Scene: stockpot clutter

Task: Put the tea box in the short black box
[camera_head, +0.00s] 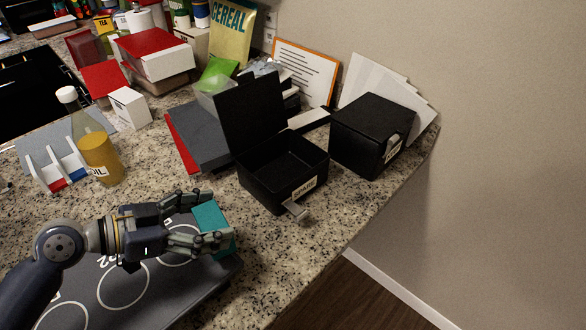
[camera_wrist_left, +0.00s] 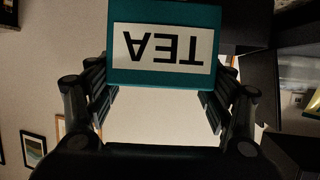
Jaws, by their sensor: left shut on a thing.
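The teal tea box (camera_head: 216,228) is between the fingers of my left gripper (camera_head: 197,222), which is shut on it, above the grey mat near the counter's front. In the left wrist view the tea box (camera_wrist_left: 163,72) shows its white label reading TEA upside down, with the gripper's fingers (camera_wrist_left: 160,95) on both sides. The short black box (camera_head: 283,172) stands open to the right of and behind the gripper, its lid raised at the back. Its inside looks empty. A second black box (camera_head: 371,135), closed, stands right of it. My right gripper is not in view.
The raised lid (camera_head: 250,112) stands up behind the open box. A dark grey and red book (camera_head: 199,134) lies to its left. An oil bottle (camera_head: 100,158) and a white rack (camera_head: 56,172) stand at left. Speckled counter is clear between the mat (camera_head: 200,288) and open box.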

